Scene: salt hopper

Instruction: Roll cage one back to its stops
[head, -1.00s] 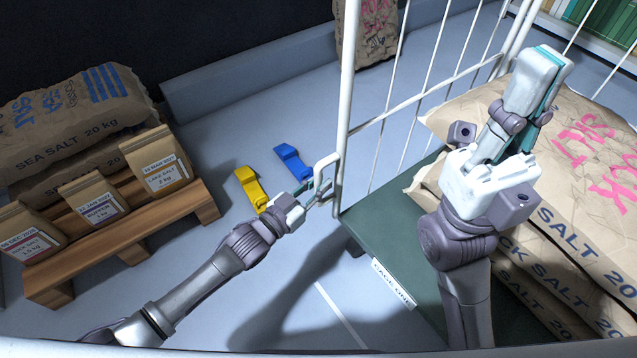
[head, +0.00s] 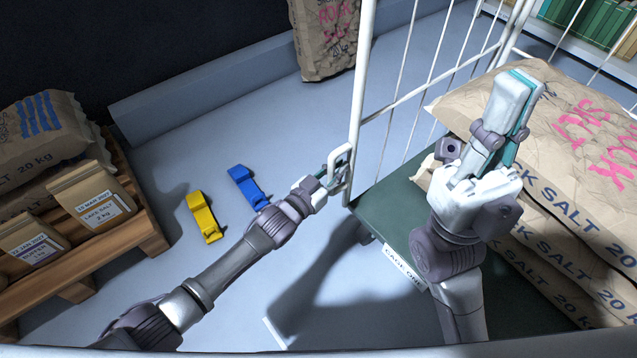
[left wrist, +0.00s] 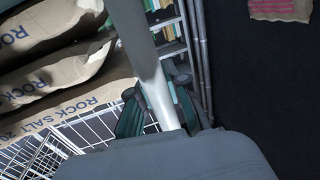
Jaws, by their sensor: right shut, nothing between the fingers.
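Cage one is a roll cage with white wire sides, a green deck (head: 395,195) and a "CAGE ONE" label (head: 404,267) on its near edge. It carries stacked rock salt sacks (head: 560,165). Its white looped handle (head: 346,160) sticks out from the left post. My left gripper (head: 334,180) is shut on this handle; the left wrist view shows the white bar (left wrist: 158,92) between its dark fingers (left wrist: 160,115). My right gripper (head: 514,108) is shut and empty, raised in front of the sacks. It hides part of the deck and sacks.
A yellow chock-like block (head: 203,217) and a blue one (head: 247,187) lie on the floor left of the cage. A wooden pallet (head: 150,230) with salt bags stands at the left. A sack (head: 325,40) leans at the back wall's low ledge (head: 200,95).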

